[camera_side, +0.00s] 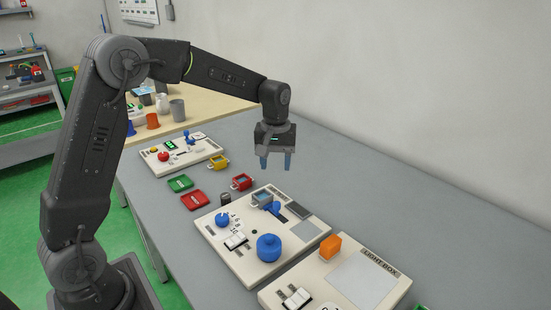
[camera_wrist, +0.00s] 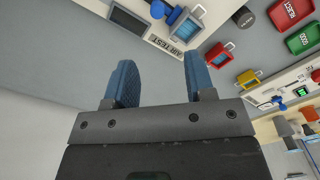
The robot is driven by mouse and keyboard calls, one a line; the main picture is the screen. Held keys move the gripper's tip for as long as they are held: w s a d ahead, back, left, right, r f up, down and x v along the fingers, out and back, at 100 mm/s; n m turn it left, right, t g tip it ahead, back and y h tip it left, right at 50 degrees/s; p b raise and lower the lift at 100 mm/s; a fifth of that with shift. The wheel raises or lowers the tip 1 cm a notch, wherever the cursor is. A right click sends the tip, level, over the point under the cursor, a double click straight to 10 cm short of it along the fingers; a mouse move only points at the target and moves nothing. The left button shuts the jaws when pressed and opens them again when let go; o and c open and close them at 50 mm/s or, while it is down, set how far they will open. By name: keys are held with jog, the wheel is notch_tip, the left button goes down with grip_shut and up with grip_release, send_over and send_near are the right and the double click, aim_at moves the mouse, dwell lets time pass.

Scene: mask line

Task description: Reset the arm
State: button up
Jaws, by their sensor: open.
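My gripper (camera_side: 275,163) is open with two blue fingers pointing down, and nothing shows between them. It hangs above the grey table, behind the middle panel as the side view shows it. In the wrist view my gripper (camera_wrist: 158,85) has its fingers spread apart over bare table. The arm is raised and bent, reaching from the left over the table.
Red (camera_side: 195,200) and green (camera_side: 180,184) trays lie left. Table by the wall is clear.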

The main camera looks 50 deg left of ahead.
jog(key=shift+r, duration=0.45)
jog(key=s+d+r+m+t, duration=0.2)
jog(key=s+d+r+m, duration=0.2)
jog(key=s+r, duration=0.55)
jog(key=s+d+f+m+t, duration=0.1)
jog(key=s+m, duration=0.1)
jog(key=s, duration=0.6)
jog(key=s+d+m+t, duration=0.2)
jog(key=s+m, duration=0.1)
jog(key=s, duration=0.5)
jog(key=shift+d+f+t, duration=0.3)
jog(key=shift+f, duration=0.1)
